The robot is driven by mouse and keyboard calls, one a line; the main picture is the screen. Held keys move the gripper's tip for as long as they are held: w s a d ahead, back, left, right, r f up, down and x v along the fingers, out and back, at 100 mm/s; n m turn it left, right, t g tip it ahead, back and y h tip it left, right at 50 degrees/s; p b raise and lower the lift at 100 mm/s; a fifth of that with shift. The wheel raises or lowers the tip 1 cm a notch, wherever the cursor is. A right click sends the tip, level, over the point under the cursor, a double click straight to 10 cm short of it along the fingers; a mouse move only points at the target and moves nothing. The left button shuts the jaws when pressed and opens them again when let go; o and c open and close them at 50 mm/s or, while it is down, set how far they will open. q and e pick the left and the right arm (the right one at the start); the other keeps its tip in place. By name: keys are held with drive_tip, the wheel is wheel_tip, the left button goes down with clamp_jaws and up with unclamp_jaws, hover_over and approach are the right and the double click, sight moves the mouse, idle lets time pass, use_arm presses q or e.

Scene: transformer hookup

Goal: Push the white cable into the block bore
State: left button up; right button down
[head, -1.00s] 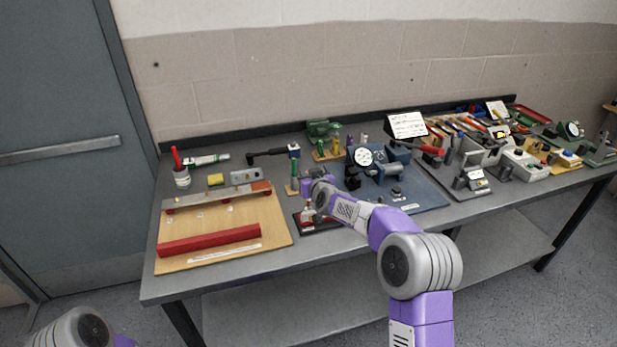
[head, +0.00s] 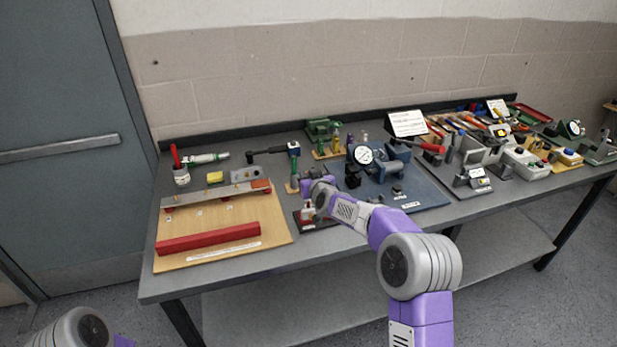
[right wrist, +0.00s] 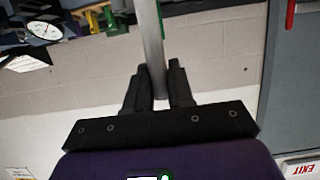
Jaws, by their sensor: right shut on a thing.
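A pale grey-white rod-like length, which looks like the white cable (right wrist: 152,45), runs up between the fingers of my right gripper (right wrist: 159,78) in the right wrist view. The fingers are shut on it. In the head view my right gripper (head: 307,186) is over the middle front of the bench, beside a green upright post (head: 295,172). Below it is a small dark base with a red and white piece (head: 308,213), partly hidden by my arm. I cannot make out the block bore or the cable's end. My left gripper is out of view.
A wooden board (head: 268,232) with a red bar (head: 210,238) lies to the left. A blue plate (head: 425,190) with a dial gauge (head: 363,155) and fixtures is to the right. Several tools crowd the bench's right side. The front strip of the bench is clear.

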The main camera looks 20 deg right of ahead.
drive_tip(key=shift+f+b, duration=1.15)
drive_tip(key=shift+f, duration=0.2)
drive_tip(key=c, duration=0.9)
unclamp_jaws()
drive_tip(key=shift+r, duration=0.1)
drive_tip(key=shift+r+p, duration=2)
drive_tip(key=shift+r, duration=0.5)
